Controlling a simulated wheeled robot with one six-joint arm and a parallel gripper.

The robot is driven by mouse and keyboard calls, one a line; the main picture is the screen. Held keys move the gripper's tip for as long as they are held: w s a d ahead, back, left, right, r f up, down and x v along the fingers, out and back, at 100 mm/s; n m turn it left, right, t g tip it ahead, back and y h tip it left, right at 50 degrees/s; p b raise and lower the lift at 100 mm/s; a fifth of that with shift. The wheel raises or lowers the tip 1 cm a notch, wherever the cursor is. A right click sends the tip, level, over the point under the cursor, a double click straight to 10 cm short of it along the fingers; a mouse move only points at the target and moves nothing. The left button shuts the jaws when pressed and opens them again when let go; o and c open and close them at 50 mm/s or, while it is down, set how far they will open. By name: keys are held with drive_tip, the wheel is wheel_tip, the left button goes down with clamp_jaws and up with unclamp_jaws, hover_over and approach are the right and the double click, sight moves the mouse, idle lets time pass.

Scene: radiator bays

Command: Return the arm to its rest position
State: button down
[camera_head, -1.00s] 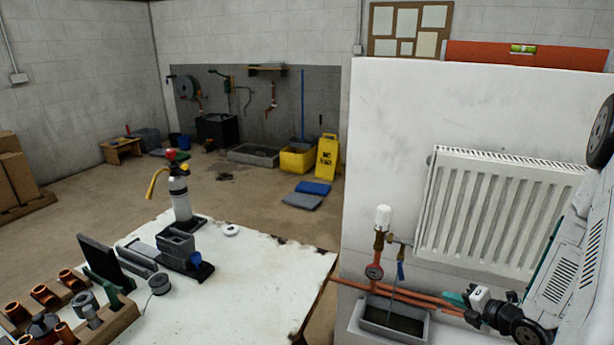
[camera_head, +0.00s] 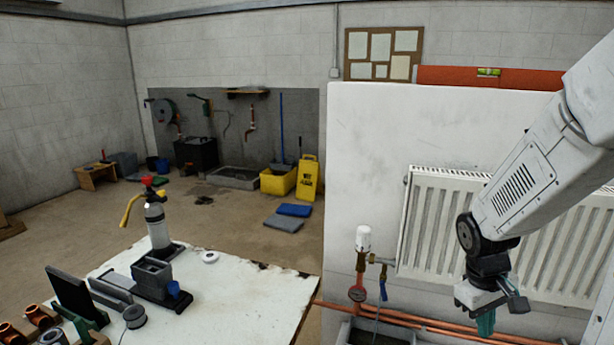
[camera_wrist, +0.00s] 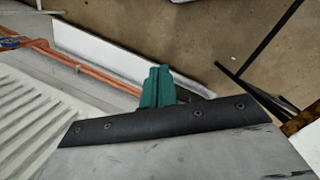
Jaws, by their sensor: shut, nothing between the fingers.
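My gripper (camera_head: 485,322) hangs from my white arm at the right of the head view, in front of the radiator (camera_head: 440,225). Its teal fingers point down and are partly cut off by the bottom edge. In the wrist view the teal fingers of my gripper (camera_wrist: 157,85) are together with nothing between them. The fingers appear apart from the radiator and the copper pipes (camera_head: 430,322).
The white workbench (camera_head: 240,295) at lower left holds a torch cylinder (camera_head: 157,225) and fittings. The floor behind is mostly open.

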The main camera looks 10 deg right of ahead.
drive_tip(key=s+a+r+t+y, duration=0.1)
drive_tip(key=s+a+r, duration=0.3)
drive_tip(key=a+r, duration=0.4)
drive_tip(key=s+a+r+t+y, duration=0.1)
drive_tip(key=s+a+r, duration=0.3)
drive_tip(key=a+r, duration=0.4)
drive_tip(key=a+t, duration=0.1)
drive_tip(key=a, duration=0.1)
drive_tip(key=shift+a, duration=0.4)
drive_tip(key=shift+s, duration=0.1)
